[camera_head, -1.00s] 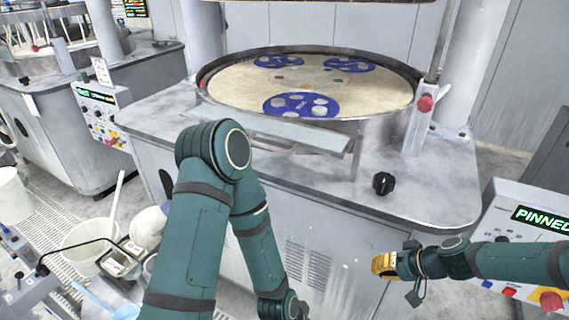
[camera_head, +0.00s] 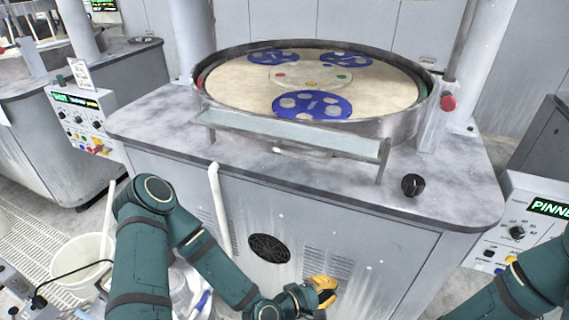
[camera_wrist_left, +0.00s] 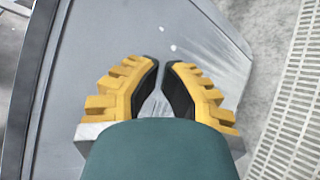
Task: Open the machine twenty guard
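A machine with a round platen (camera_head: 240,95) stands in the middle of the head view, blue carrier discs lying on it. A clear, flat panel in a metal frame (camera_head: 290,133), which looks like a guard, runs along the platen's front edge. I cannot read a number twenty on this machine. My left gripper (camera_head: 322,290) is low in front of the cabinet, well below the panel. In the left wrist view my left gripper (camera_wrist_left: 162,66) has yellow, black-padded fingers with a narrow empty gap between them. My right gripper is out of view; only its arm shows at lower right.
A black knob (camera_head: 412,185) is on the machine's front right deck and a red knob (camera_head: 447,102) stands above it. A control box reading "PINNE" (camera_head: 540,210) is at right. A white bucket (camera_head: 80,272) stands on the floor at left. A pale hose (camera_head: 220,210) hangs down the cabinet.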

